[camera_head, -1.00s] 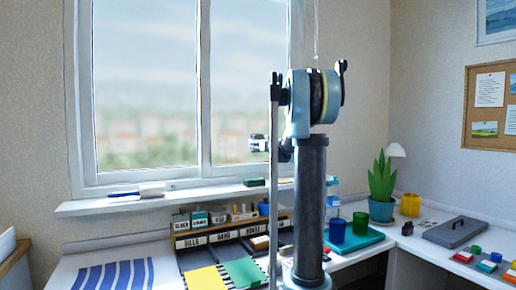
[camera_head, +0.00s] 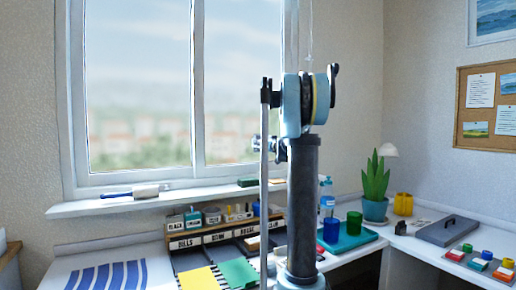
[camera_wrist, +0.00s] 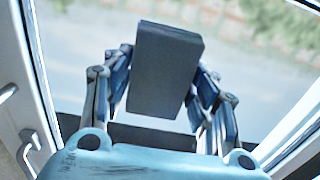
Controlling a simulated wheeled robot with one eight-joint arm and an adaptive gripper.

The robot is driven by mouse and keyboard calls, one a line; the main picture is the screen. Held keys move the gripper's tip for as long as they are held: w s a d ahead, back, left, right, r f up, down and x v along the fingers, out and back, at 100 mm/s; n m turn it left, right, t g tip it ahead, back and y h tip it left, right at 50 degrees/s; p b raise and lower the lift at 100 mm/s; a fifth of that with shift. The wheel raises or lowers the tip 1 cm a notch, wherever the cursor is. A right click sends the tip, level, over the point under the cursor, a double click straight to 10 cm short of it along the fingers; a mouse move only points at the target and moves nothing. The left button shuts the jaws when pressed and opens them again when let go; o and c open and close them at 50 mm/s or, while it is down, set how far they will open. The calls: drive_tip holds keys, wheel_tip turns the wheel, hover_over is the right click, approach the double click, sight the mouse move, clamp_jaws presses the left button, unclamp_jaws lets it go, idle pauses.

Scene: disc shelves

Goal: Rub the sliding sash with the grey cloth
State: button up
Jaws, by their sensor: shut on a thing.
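The grey cloth (camera_wrist: 166,70) shows in the wrist view as a dark grey, block-like pad. My gripper (camera_wrist: 165,62) is shut on it, with a jointed finger on each side. The pad is in front of the window glass; I cannot tell whether it touches. The white-framed window (camera_head: 194,90) with its sash stands on the back wall in the head view. Pale frame bars (camera_wrist: 38,75) run along the left and lower right of the wrist view. In the head view my arm stands before the window's right side, and the gripper and cloth cannot be made out.
A brush (camera_head: 137,191) and a small dark green block (camera_head: 247,182) lie on the white sill (camera_head: 85,208). Below are a labelled organizer (camera_head: 215,233), a teal tray (camera_head: 350,240) with cups, and a potted plant (camera_head: 375,185). A cord (camera_head: 310,35) hangs near the window's right edge.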

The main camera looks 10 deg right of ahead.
sight(250, 144)
drive_tip(key=shift+w+d, duration=0.3)
drive_tip(key=shift+d, duration=0.55)
drive_tip(key=shift+w+d, duration=0.25)
drive_tip(key=shift+d, duration=0.6)
drive_tip(key=shift+w+d, duration=0.3)
drive_tip(key=shift+d, duration=0.55)
drive_tip(key=shift+w, duration=0.1)
drive_tip(key=shift+a, duration=0.45)
drive_tip(key=shift+s+a, duration=0.25)
drive_tip(key=shift+a, duration=0.5)
drive_tip(key=shift+s+a, duration=0.2)
drive_tip(key=shift+a, duration=0.5)
drive_tip(key=shift+c, duration=1.2)
drive_tip(key=shift+s+a, duration=0.4)
drive_tip(key=shift+a, duration=0.65)
drive_tip(key=shift+s+a, duration=0.4)
drive_tip(key=shift+a, duration=0.65)
drive_tip(key=shift+s+a, duration=0.4)
drive_tip(key=shift+a, duration=0.65)
drive_tip(key=shift+s, duration=0.1)
drive_tip(key=shift+v, duration=2.95)
drive_tip(key=shift+d, duration=0.1)
